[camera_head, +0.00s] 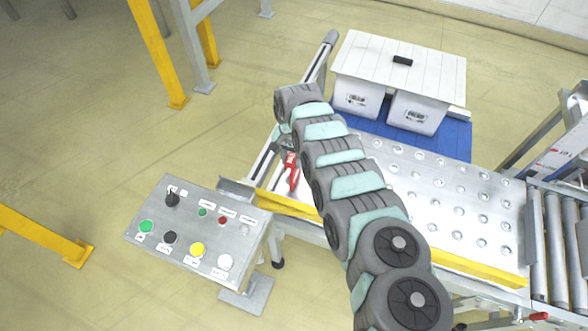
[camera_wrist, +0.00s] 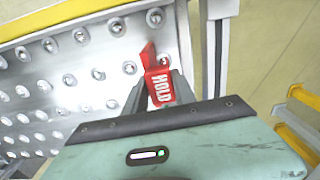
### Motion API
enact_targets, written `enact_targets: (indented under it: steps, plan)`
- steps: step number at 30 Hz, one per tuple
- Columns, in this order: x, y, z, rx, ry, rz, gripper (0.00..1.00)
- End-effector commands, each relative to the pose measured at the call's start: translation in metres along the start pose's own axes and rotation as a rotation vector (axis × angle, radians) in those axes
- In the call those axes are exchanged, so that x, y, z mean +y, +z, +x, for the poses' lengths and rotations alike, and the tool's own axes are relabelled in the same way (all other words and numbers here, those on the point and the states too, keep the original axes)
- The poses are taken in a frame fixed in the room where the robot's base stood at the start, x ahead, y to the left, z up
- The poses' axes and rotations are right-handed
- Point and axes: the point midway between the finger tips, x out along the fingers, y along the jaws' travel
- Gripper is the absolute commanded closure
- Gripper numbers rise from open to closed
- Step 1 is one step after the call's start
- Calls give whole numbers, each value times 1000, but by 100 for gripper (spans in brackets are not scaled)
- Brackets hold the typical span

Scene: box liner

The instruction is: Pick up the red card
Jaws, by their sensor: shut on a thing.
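The red card (camera_wrist: 158,80) has a white "HOLD" label and a folded or angled upper part. In the wrist view it sits between the two fingers of my gripper (camera_wrist: 160,92), which is shut on it. In the head view, a red piece (camera_head: 293,178) shows beside the arm at the left end of the ball table; it looks like the same card. My arm hides most of my gripper there. I cannot tell whether the card still touches anything below it.
The ball table (camera_head: 480,213) has yellow edge strips (camera_head: 470,268). White bins (camera_head: 415,112) under a white lid stand on a blue base behind it. A button panel (camera_head: 205,225) is at the front left, and rollers (camera_head: 555,240) are at the right.

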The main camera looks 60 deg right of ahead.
Motion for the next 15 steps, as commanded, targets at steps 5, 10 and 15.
enact_targets:
  steps: [5, 10, 15]
  plan:
    - [0, 0, 0, 0, 0, 0, 100]
    - [0, 0, -1, -1, 0, 0, 100]
    - [1, 0, -12, -1, 1, 0, 100]
